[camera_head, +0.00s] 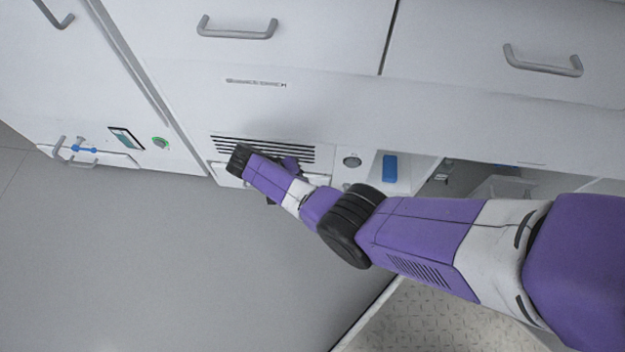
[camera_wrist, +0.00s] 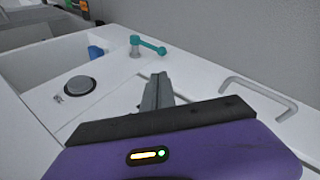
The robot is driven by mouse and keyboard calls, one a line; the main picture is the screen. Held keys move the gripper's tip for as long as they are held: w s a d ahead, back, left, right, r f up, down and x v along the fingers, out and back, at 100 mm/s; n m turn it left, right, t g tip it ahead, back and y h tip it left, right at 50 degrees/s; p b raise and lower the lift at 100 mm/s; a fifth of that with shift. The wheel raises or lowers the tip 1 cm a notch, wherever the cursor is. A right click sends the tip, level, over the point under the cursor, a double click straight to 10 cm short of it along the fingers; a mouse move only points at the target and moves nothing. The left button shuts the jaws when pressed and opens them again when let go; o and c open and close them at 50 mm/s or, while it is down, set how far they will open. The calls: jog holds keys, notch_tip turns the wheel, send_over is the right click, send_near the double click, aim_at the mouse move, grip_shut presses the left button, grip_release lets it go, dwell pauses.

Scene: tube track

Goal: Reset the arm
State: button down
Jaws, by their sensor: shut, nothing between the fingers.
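My purple and white arm (camera_head: 420,235) reaches from the right edge across the head view towards the left, in front of the white cabinets. Its far end is beside a dark slatted vent (camera_head: 300,150). My gripper shows in the wrist view (camera_wrist: 158,82) as grey fingers close together, shut and empty, over a white panel. In the head view the arm's end hides most of the gripper, and its fingers cannot be made out.
White cabinet fronts carry grey handles (camera_head: 237,30). A round dark knob (camera_head: 352,161) and a blue block (camera_head: 389,167) are right of the vent. Grey floor (camera_head: 130,270) at lower left is clear.

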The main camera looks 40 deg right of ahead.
jog(key=shift+w+a+r, duration=0.15)
jog(key=shift+a+r, duration=0.05)
jog(key=shift+a, duration=0.1)
jog(key=shift+f, duration=0.1)
dwell(0.3)
